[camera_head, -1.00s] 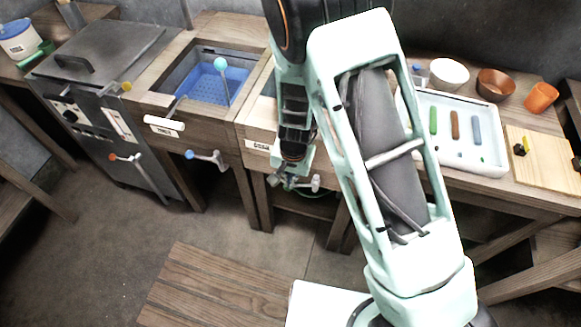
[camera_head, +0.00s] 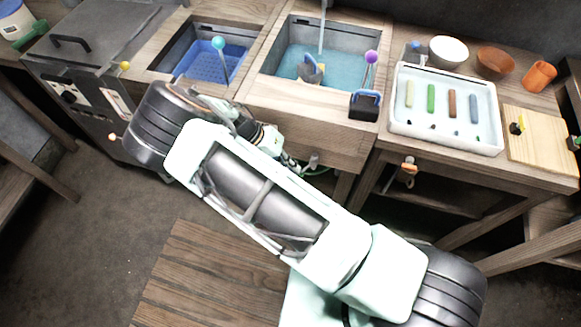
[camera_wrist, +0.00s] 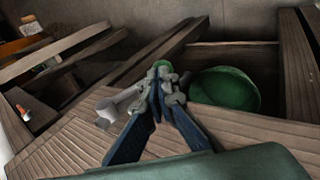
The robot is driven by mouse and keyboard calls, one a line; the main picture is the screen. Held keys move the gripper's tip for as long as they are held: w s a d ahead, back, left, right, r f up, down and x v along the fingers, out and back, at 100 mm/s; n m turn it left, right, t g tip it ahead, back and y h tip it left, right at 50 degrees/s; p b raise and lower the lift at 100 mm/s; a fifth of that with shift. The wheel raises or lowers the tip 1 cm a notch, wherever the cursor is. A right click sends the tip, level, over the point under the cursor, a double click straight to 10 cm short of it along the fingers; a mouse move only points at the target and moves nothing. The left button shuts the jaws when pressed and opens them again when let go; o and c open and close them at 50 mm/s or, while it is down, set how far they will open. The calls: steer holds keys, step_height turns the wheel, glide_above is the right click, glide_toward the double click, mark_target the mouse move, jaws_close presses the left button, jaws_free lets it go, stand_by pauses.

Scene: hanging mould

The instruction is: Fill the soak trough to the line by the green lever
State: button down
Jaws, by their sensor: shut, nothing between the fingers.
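The soak trough appears to be the middle basin (camera_head: 345,34); blue-green water (camera_head: 345,72) stands in it, and a thin stream (camera_head: 322,32) falls into it from above. I cannot make out a fill line.
A green bowl-like vessel (camera_wrist: 228,88) sits low behind my fingers. A purple-topped rod (camera_head: 370,60) and dark box (camera_head: 364,106) are at the trough's right. A blue-lined basin (camera_head: 207,65) is left; a white tray of coloured bars (camera_head: 398,122) is right.

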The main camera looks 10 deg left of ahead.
mark_target(301, 173)
steer(key=d+f+h+b, duration=0.1)
steer(key=f+h+b, duration=0.1)
steer(key=h+b, duration=0.1)
steer(key=shift+d+b, duration=0.15)
steer(key=shift+b, duration=0.35)
steer(key=shift+d, duration=0.15)
steer(key=shift+s+d+b, duration=0.1)
steer(key=shift+d+b, duration=0.1)
steer(key=shift+b, duration=0.4)
steer(key=shift+d, duration=0.15)
